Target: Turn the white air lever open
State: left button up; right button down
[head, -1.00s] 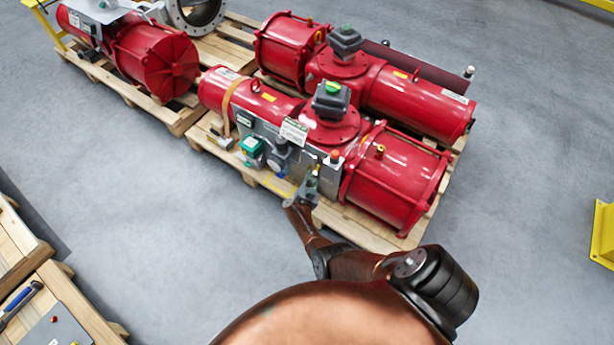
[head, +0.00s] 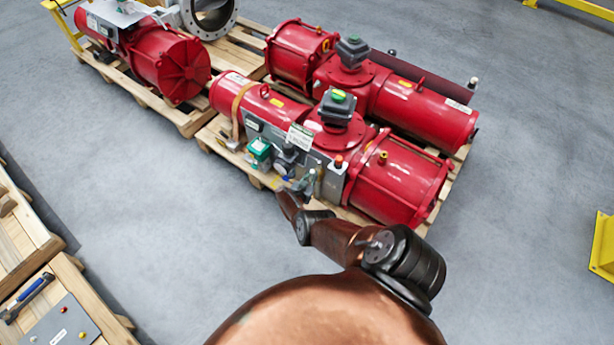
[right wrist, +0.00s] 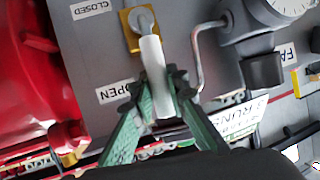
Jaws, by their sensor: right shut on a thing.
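The white air lever (right wrist: 155,75) shows in the right wrist view, fixed at its upper end to a yellow block (right wrist: 138,22) on a grey panel. It points down the picture, tilted slightly, with its tip low beside the OPEN label (right wrist: 115,92). The CLOSED label (right wrist: 92,8) is up and left of the pivot. My right gripper (right wrist: 160,95) is shut on the lever's lower part, one green finger on each side. In the head view my right gripper (head: 304,184) is at the front of the red actuator's panel; the lever is too small to tell there. My left gripper is out of view.
The red actuator (head: 400,185) lies on a wooden pallet, with another behind it. A gauge (right wrist: 275,12) and a bent metal tube (right wrist: 197,55) are right of the lever. Grey floor (head: 150,200) is clear at left.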

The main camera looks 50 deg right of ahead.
jog(key=shift+a, duration=0.1)
dwell(0.4)
jog(key=c, duration=1.8)
grip_release()
jog(key=shift+c, duration=0.2)
